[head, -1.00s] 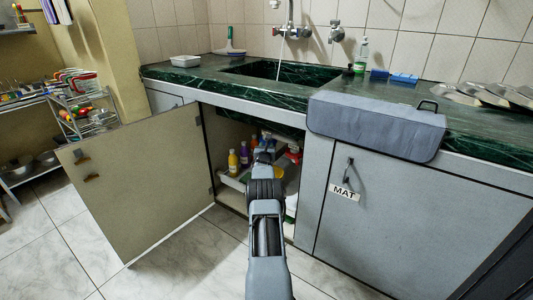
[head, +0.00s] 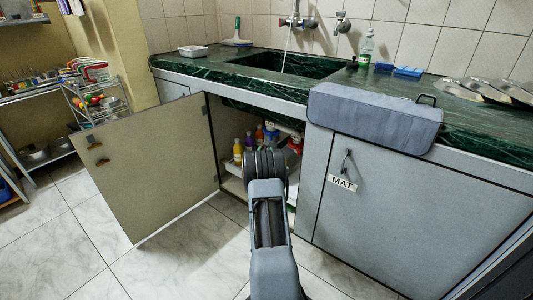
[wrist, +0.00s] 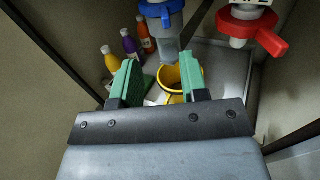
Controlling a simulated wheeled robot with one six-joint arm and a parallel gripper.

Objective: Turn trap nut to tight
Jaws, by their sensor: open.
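In the wrist view a blue ribbed collar (wrist: 160,12), which looks like the trap nut, sits at the top on a translucent grey trap cup (wrist: 167,45). My gripper (wrist: 157,64) has two green-padded fingers standing wide apart with nothing between them. The trap hangs beyond the fingertips, in line with the gap, and seems apart from them. In the head view a bit of blue (head: 270,130) shows inside the open cabinet above my arm. My gripper is hidden there behind my arm.
A red valve handle (wrist: 250,35) hangs right of the trap. A yellow bucket (wrist: 173,76) stands below it. Several bottles (wrist: 130,45) stand at the left. The cabinet door (head: 150,165) is open to the left. Water runs from the tap (head: 297,22) above the sink.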

